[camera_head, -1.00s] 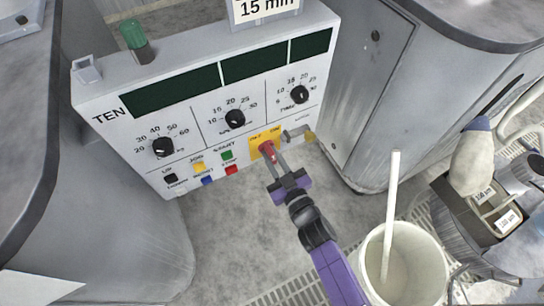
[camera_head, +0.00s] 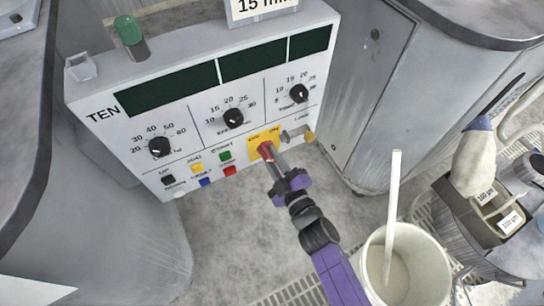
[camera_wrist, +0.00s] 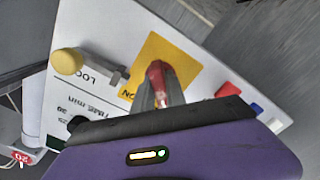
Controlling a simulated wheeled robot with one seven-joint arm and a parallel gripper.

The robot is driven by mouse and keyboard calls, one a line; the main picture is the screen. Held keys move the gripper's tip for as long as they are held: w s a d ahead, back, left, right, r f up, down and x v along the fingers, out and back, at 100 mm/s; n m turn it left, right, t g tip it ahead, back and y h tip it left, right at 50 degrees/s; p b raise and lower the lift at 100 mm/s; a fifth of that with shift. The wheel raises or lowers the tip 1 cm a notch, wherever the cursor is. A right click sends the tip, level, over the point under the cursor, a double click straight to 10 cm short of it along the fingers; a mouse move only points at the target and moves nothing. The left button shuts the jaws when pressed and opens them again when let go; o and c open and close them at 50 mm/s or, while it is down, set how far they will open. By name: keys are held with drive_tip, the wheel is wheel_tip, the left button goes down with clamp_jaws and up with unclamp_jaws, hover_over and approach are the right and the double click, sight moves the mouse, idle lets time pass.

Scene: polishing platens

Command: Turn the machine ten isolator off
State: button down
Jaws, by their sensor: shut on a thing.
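The machine ten panel (camera_head: 105,140) is a white box labelled TEN in the head view. Its isolator is a red handle (camera_head: 265,150) on a yellow plate (camera_head: 252,141) at the panel's lower right. My gripper (camera_head: 271,158) reaches up from below and is shut on the red handle. In the wrist view the red handle (camera_wrist: 157,76) sits between the fingers of my gripper (camera_wrist: 158,92), in front of the yellow plate (camera_wrist: 168,50). ON lettering shows on the plate. The fingers hide part of the handle, so its exact angle is hard to tell.
A grey lever (camera_head: 296,133) and a yellow knob (camera_head: 309,137) sit just right of the isolator. Coloured buttons (camera_head: 225,155) lie to its left. A white bucket (camera_head: 424,262) with a stick stands at lower right. A grey cabinet (camera_head: 375,95) stands right of the panel.

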drive_tip(key=shift+f, duration=0.1)
idle(0.3)
drive_tip(key=c, duration=1.4)
unclamp_jaws()
drive_tip(key=shift+o, duration=0.2)
drive_tip(key=shift+s, duration=0.1)
drive_tip(key=v, duration=0.7)
drive_tip(key=shift+s+p, duration=0.35)
drive_tip(key=shift+p, duration=0.1)
drive_tip(key=shift+d, duration=0.15)
